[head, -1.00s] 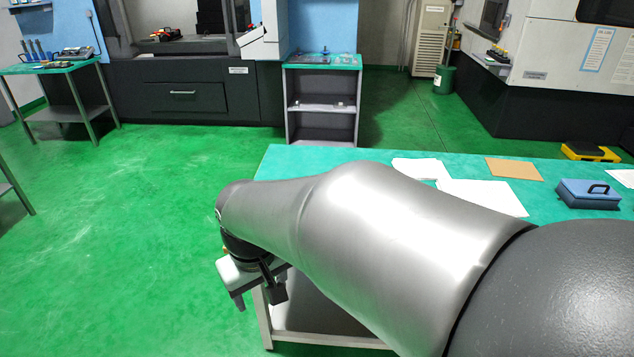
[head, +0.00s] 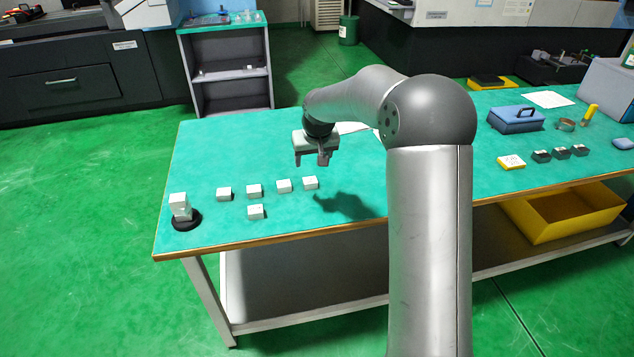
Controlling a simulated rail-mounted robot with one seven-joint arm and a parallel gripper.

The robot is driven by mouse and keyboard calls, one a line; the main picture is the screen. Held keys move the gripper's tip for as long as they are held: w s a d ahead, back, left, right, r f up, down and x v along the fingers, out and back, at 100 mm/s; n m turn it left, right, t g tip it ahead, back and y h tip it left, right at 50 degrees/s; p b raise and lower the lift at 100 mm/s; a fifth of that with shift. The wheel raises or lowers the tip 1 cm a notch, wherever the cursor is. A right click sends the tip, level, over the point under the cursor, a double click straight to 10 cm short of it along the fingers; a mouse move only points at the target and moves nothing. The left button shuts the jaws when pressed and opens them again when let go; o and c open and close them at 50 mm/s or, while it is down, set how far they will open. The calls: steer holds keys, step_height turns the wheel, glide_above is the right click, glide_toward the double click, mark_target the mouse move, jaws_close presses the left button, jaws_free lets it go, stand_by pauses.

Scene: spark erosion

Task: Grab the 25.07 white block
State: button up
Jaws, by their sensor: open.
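Several small white blocks lie on the green table (head: 260,222) to the left of my arm. A row holds a far-left block (head: 224,194), a second block (head: 254,191), a third block (head: 284,186) and a right-end block (head: 310,183). Another block (head: 256,212) lies in front of the second. A larger white block (head: 180,205) stands on a round black base (head: 187,221) near the left corner. Markings are too small to read, so I cannot tell which is 25.07. My gripper (head: 312,162) is open and empty, above the table behind the row's right end.
A blue case (head: 516,118), a yellow-and-white block (head: 511,162) and several dark blocks (head: 560,153) lie on the right of the table. A yellow bin (head: 575,215) sits on the shelf below. The table between the row and my arm is clear.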

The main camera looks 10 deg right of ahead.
mark_target(310, 180)
steer(key=p+x, duration=0.1)
steer(key=x, duration=1.1)
steer(key=shift+w+d+f+p, duration=0.15)
steer(key=shift+w+f+p, duration=0.1)
steer(key=shift+p, duration=0.1)
steer(key=shift+r, duration=0.1)
steer(key=c, duration=1.2)
